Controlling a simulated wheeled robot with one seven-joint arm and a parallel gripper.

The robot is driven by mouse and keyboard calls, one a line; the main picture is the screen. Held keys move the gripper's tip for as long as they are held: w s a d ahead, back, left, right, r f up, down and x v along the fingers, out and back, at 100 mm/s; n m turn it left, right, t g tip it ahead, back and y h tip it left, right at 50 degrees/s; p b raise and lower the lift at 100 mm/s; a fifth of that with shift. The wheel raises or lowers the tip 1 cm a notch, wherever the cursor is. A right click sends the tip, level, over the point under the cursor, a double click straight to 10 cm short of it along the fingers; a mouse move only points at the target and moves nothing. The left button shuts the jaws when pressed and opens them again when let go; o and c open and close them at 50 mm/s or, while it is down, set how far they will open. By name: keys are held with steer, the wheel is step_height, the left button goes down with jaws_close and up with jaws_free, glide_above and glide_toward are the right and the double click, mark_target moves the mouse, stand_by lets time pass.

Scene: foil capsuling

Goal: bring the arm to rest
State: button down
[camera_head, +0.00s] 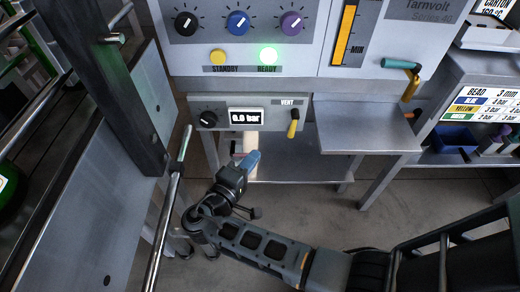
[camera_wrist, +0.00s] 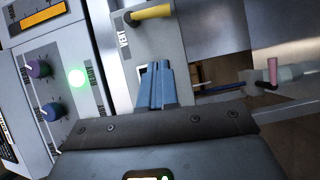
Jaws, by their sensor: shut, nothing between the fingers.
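My arm reaches from the lower right of the head view toward the machine. My gripper (camera_head: 252,158) has blue fingers and is below the gauge panel, left of the vent lever. In the wrist view the blue fingers (camera_wrist: 157,84) lie together, shut with nothing seen between them. They point toward the panel's edge near the vent lever. I cannot tell from these views how close the fingertips are to the panel.
The gauge panel (camera_head: 275,114) reads 0.0 bar and has a yellow vent lever (camera_head: 293,124). The ready lamp (camera_head: 268,56) glows green. A metal shelf (camera_head: 365,132) juts out at right. A rail (camera_head: 168,205) stands close left of my arm. Open floor (camera_head: 330,220) lies below.

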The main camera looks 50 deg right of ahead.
steer(key=shift+a, duration=0.45)
steer(key=shift+s, duration=0.15)
steer(key=s+f+n+t+y+p, duration=0.25)
steer(key=s+f+y, duration=0.35)
steer(key=s+f, duration=0.3)
steer(key=s+a+r+n+t+y+p, duration=0.1)
steer(key=s+a+y, duration=0.2)
steer(key=s, duration=0.2)
steer(key=s+a+r+t+y+p, duration=0.1)
steer(key=s+a+r+t+y, duration=0.1)
steer(key=s+y, duration=0.25)
steer(key=s+a+r+m+t+y+p, duration=0.1)
steer(key=s+a+r+t, duration=0.1)
steer(key=r, duration=0.8)
steer(key=s+a+r+m+t+y+p, duration=0.1)
steer(key=s+r+m+t, duration=0.1)
steer(key=r, duration=0.8)
steer(key=s+a+r+m+t+y+p, duration=0.1)
steer(key=s+a+r+t+y, duration=0.1)
steer(key=s+r, duration=0.4)
step_height(320, 180, up, 5)
steer(key=shift+a+f+t, duration=0.1)
steer(key=shift+a+t, duration=0.2)
steer(key=shift+t, duration=0.35)
